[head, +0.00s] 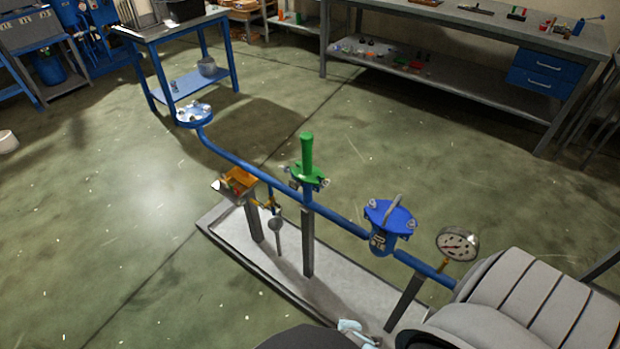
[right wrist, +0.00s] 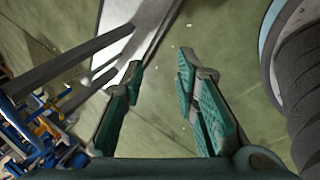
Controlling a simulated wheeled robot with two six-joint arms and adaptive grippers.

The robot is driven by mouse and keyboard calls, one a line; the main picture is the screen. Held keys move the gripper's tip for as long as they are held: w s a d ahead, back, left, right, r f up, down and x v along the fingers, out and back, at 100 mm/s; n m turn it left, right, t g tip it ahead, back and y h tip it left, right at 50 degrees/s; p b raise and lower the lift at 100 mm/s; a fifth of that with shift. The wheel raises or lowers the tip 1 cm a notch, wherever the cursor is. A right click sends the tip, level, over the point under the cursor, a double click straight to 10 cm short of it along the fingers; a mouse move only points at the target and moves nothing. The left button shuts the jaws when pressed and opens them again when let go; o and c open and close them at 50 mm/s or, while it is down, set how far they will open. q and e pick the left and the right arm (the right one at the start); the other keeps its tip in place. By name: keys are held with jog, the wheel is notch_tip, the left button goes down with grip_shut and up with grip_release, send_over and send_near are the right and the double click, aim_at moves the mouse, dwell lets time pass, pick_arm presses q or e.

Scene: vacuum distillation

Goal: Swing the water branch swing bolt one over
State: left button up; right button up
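A blue pipe (head: 345,227) runs above a grey base plate in the head view. A green cover (head: 306,172) with an upright green handle sits on one branch, with small metal bolts at its rim. A blue lid (head: 391,213) with a grey handle sits on another branch to its right, with small metal bolts at its sides. Which one is the water branch, and how each swing bolt stands, I cannot tell. My right gripper (right wrist: 160,75) is open and empty, its teal-padded fingers apart above the floor. My left gripper is not in view.
A blue flange (head: 194,114) with metal bolts ends the pipe at left. An orange-topped box (head: 238,181) sits on a post.

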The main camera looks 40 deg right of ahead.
jog(key=w+d+n+t+h+b, duration=0.25)
jog(key=w+n+b, duration=0.25)
jog(key=w, duration=0.7)
jog(key=n+t+h+b, duration=0.5)
jog(key=h+b, duration=0.3)
jog(key=b, duration=0.1)
send_near(327, 183)
jog(key=v, duration=0.6)
jog(key=b+x, duration=0.3)
jog(key=x, duration=1)
jog(key=shift+d, duration=0.15)
jog(key=shift+w+d+r+b, duration=0.1)
jog(key=shift+w+d+b, duration=0.25)
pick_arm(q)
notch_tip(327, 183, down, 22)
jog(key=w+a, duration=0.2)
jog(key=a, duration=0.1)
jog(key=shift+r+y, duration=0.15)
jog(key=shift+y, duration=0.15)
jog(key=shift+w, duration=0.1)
pick_arm(e)
jog(key=shift+c, duration=0.5)
